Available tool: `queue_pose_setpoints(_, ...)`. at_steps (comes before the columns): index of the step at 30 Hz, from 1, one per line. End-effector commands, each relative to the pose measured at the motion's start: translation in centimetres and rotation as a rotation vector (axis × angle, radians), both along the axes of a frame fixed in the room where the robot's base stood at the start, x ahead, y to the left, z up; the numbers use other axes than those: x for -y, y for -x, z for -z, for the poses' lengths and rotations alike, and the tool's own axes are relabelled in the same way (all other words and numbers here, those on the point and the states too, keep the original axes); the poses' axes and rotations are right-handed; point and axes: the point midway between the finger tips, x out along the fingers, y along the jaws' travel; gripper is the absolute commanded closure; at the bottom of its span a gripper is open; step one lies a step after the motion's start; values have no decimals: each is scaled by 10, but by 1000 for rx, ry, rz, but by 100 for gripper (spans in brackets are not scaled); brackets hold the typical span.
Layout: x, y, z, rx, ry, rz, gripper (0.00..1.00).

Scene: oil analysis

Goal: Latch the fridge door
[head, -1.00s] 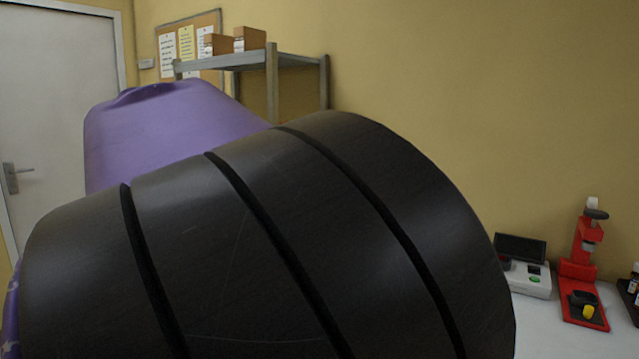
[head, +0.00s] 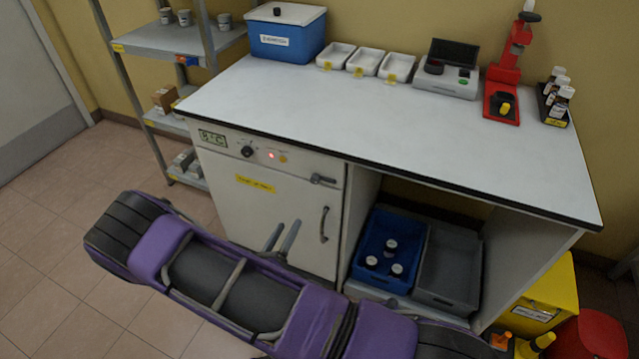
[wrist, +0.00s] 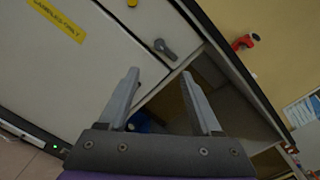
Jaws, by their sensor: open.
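The white fridge (head: 270,205) is built in under the left part of the bench. Its door looks closed or nearly so; I cannot tell whether it is fully flush. A small dark grey latch lever (head: 323,180) sits at the door's upper right, lying about level, above the dark curved door handle (head: 324,225). In the wrist view the latch (wrist: 165,49) shows just beyond the fingertips, slightly above their middle. My gripper (head: 284,228) is open and empty in front of the door, below and left of the latch. Its two fingers (wrist: 160,73) are spread apart.
Right of the fridge, an open bay holds a blue crate (head: 372,245) with several jars and a grey crate (head: 450,270). A yellow bin (head: 550,290) stands at the right. A metal shelf (head: 170,40) stands left. The bench top (head: 390,120) overhangs the fridge.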

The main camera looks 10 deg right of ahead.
Motion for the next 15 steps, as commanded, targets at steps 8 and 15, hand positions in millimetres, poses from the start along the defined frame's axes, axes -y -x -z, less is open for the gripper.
queue_pose_setpoints(8, 20, -26, 2, -2, 4, 2, 35)
queue_pose_setpoints(15, 50, -71, 2, -1, 3, 2, 35)
